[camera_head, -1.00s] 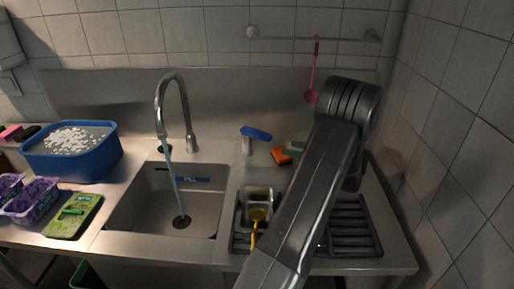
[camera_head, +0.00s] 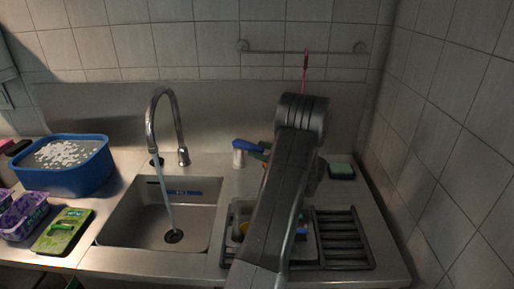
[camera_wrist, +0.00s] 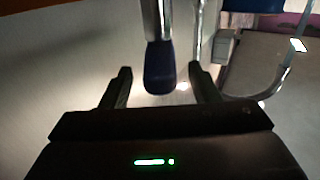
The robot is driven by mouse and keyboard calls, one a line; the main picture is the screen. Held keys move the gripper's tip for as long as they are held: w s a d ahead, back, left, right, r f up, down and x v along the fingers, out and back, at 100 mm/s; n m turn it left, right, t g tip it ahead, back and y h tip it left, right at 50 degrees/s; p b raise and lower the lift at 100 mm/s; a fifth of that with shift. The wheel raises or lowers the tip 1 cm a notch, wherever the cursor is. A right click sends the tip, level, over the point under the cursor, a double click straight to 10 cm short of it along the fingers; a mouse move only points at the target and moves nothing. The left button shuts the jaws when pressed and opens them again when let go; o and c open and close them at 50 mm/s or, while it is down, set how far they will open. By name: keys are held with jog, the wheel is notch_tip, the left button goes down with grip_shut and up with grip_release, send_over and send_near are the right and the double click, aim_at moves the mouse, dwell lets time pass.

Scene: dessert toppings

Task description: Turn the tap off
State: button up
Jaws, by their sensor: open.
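The tap's curved metal spout (camera_head: 167,95) rises behind the sink, and a thin water stream (camera_head: 164,195) runs from it into the basin. A blue lever (camera_head: 248,146) on a short pale post stands to the right of the spout. In the wrist view my gripper (camera_wrist: 160,71) is open. A metal piece with a dark blue end (camera_wrist: 159,85), which looks like the lever, shows between its fingers, with gaps on both sides. In the head view my arm hides most of the gripper.
The sink (camera_head: 120,212) is at centre left, with a blue tub (camera_head: 92,172) of white pieces, purple punnets (camera_head: 22,216) and a green item (camera_head: 62,231) to its left. A dark rack (camera_head: 345,240) and a green sponge (camera_head: 341,170) are on the right. Tiled wall closes the right side.

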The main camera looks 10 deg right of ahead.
jog(key=shift+w+a, duration=0.5)
jog(key=shift+a, duration=0.05)
grip_shut()
jog(key=shift+s+a+f+m+t+h+b, duration=0.1)
jog(key=shift+s+a+m+t+h+b, duration=0.2)
jog(key=shift+m+t+h+b, duration=0.2)
jog(key=shift+s+a+m+t+h+b, duration=0.15)
jog(key=shift+a+m+t+h+b, duration=0.1)
jog(key=shift+m+t+h+b, duration=0.2)
jog(key=shift+s+a+m+t+h+b, duration=0.3)
jog(key=shift+m+t+h+b, duration=0.35)
jog(key=shift+h, duration=0.3)
grip_release()
